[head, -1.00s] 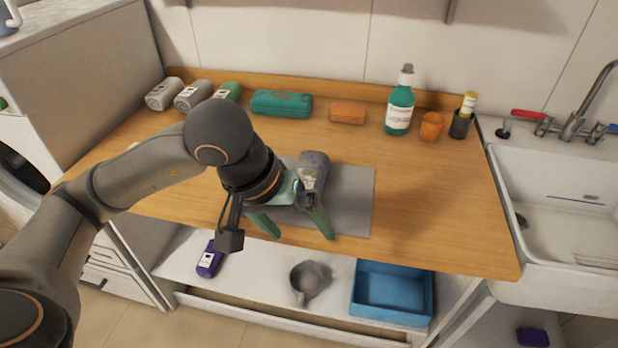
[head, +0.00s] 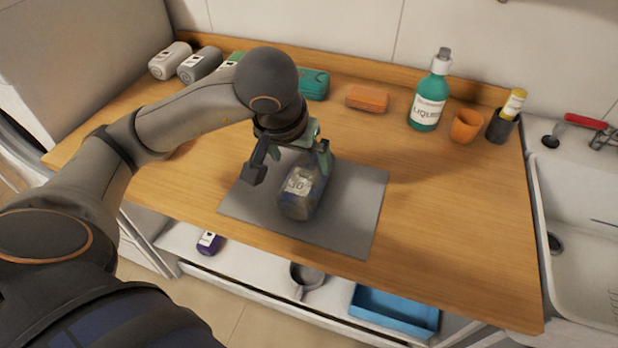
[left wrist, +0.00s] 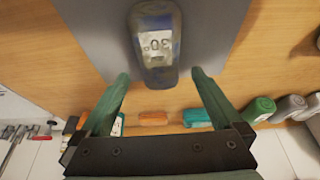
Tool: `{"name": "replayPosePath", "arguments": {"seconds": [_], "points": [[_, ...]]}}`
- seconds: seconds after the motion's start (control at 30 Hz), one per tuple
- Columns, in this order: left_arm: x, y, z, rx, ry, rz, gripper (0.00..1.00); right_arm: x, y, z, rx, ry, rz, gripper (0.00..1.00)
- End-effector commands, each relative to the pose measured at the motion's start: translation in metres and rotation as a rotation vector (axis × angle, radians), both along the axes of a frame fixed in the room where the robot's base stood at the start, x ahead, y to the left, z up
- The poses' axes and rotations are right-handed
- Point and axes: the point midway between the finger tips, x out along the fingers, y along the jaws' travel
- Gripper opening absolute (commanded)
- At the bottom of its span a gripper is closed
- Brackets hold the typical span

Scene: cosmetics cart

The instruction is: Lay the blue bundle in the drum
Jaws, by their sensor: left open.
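A greyish bundle with blue sides and a white label (head: 300,190) lies on the grey mat (head: 350,215) on the wooden counter. It shows too at the top of the left wrist view (left wrist: 156,45). My left gripper (head: 298,155) is open at the bundle's far end, its fingers spread to either side and not closed on it. In the left wrist view the fingertips (left wrist: 158,74) flank the bundle's near end with gaps. The drum's inside is hidden; only a dark edge of the washer (head: 12,150) shows at the far left. My right gripper is not in view.
Grey rolls (head: 200,65), a teal case (head: 314,85), an orange block (head: 367,98), a green bottle (head: 428,95) and an orange cup (head: 466,126) line the back. A purple item (head: 209,243), a mug (head: 305,277) and a blue tray (head: 395,312) sit below. The counter's right side is clear.

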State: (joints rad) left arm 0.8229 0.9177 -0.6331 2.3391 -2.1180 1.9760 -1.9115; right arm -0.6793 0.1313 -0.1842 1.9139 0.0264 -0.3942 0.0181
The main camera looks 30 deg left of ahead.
Motion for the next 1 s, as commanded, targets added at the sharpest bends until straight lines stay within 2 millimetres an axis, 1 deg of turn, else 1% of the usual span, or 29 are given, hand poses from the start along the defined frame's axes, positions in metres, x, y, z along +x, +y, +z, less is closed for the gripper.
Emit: {"name": "replayPosePath", "arguments": {"seconds": [0.03, 0.1, 0.2, 0.37, 0.7, 0.8, 1.0], "points": [[0.002, 0.002, -0.010, 0.002, 0.007, 0.002, 1.00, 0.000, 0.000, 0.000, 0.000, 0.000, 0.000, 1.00], [0.007, 0.002, -0.019, 0.001, 0.005, 0.001, 1.00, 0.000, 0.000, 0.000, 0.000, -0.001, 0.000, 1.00], [0.011, 0.003, -0.028, 0.000, 0.003, 0.000, 1.00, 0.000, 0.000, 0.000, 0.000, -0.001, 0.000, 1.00], [0.014, 0.003, -0.036, 0.000, 0.002, -0.002, 1.00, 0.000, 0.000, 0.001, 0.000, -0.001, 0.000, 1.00], [0.027, 0.004, -0.076, 0.000, 0.002, 0.000, 1.00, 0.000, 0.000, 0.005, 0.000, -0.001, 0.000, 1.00], [0.030, 0.005, -0.080, 0.001, 0.000, -0.001, 1.00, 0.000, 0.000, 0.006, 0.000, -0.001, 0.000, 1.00], [0.030, 0.005, -0.080, 0.002, -0.002, -0.001, 1.00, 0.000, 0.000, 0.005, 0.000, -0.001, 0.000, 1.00]]}}
